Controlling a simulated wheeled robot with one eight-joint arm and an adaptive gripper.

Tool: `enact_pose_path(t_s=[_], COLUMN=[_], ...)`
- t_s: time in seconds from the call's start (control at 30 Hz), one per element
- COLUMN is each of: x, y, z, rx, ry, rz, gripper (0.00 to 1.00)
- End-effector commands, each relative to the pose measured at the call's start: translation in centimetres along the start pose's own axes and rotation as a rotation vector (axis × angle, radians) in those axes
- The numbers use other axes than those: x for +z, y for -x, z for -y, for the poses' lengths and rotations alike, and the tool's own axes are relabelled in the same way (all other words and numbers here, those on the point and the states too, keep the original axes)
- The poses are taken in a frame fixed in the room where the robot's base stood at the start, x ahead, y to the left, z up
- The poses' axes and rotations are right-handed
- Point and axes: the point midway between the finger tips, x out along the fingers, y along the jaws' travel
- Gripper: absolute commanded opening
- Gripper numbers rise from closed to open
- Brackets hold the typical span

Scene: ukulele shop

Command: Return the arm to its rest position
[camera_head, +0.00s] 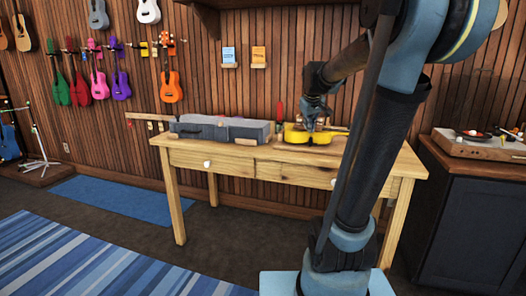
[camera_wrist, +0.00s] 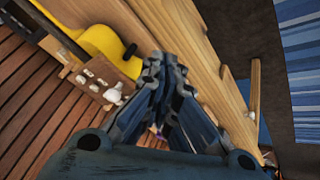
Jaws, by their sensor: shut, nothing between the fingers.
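My arm extends from the right of the head view over the wooden table (camera_head: 262,168). My gripper (camera_head: 310,127) is at its end, close to the yellow ukulele (camera_head: 295,134) on the table. In the wrist view my gripper (camera_wrist: 165,65) is shut with nothing between the fingers. The yellow ukulele body (camera_wrist: 98,42) shows at its upper left, apart from the fingertips. My arm hides part of the table's right side.
A grey case (camera_head: 222,128) lies on the table's left part. Colourful ukuleles (camera_head: 170,86) hang on the slatted wall behind. A dark cabinet (camera_head: 470,215) with a wooden-topped device (camera_head: 478,147) stands at the right. The floor holds a striped blue rug (camera_head: 85,262).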

Motion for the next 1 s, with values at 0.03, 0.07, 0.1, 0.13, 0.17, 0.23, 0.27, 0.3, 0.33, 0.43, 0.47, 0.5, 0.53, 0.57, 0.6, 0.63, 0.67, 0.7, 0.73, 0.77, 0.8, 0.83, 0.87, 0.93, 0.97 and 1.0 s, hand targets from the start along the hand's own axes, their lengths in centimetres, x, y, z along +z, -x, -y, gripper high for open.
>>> enact_pose_path(t_s=[0.03, 0.07, 0.1, 0.13, 0.17, 0.23, 0.27, 0.3, 0.33, 0.43, 0.47, 0.5, 0.53, 0.57, 0.6, 0.63, 0.67, 0.7, 0.73, 0.77, 0.8, 0.83, 0.87, 0.93, 0.97, 1.0], x=[2.2, 3.3, 4.8, 6.0, 7.1, 9.8, 10.9, 12.4, 13.6, 17.4, 18.5, 20.0, 21.1, 22.3, 23.8, 24.9, 26.0, 27.4, 28.4, 29.4, 30.6, 31.4, 32.2, 33.6, 34.1, 34.6], y=[0.4, 0.6, 0.8, 0.9, 1.1, 1.3, 1.4, 1.5, 1.6, 1.7, 1.6, 1.6, 1.6, 1.5, 1.4, 1.3, 1.2, 1.1, 1.0, 0.8, 0.7, 0.5, 0.4, 0.1, 0.1, -0.1], z=[0.8, 1.3, 1.9, 2.4, 2.9, 4.0, 4.6, 5.2, 5.7, 7.5, 8.0, 8.7, 9.3, 9.8, 10.5, 11.1, 11.6, 12.3, 12.8, 13.3, 13.9, 14.4, 14.8, 15.5, 15.7, 16.0], rx=[-0.009, -0.014, -0.022, -0.028, -0.033, -0.046, -0.051, -0.058, -0.063, -0.079, -0.084, -0.091, -0.095, -0.099, -0.105, -0.109, -0.113, -0.118, -0.122, -0.126, -0.131, -0.133, -0.136, -0.141, -0.142, -0.144], ry=[-0.019, -0.032, -0.050, -0.062, -0.075, -0.104, -0.117, -0.133, -0.145, -0.186, -0.199, -0.215, -0.227, -0.240, -0.255, -0.267, -0.279, -0.294, -0.306, -0.317, -0.329, -0.339, -0.348, -0.363, -0.369, -0.376], rz=[0.017, 0.027, 0.041, 0.051, 0.061, 0.085, 0.096, 0.110, 0.120, 0.156, 0.167, 0.181, 0.192, 0.203, 0.218, 0.229, 0.240, 0.255, 0.265, 0.275, 0.288, 0.296, 0.304, 0.320, 0.326, 0.332], gripper=[0.00, 0.00, 0.00, 0.00, 0.00, 0.00, 0.00, 0.00, 0.00, 0.00, 0.00, 0.00, 0.00, 0.00, 0.00, 0.00, 0.00, 0.00, 0.00, 0.00, 0.00, 0.00, 0.00, 0.00, 0.00, 0.00])
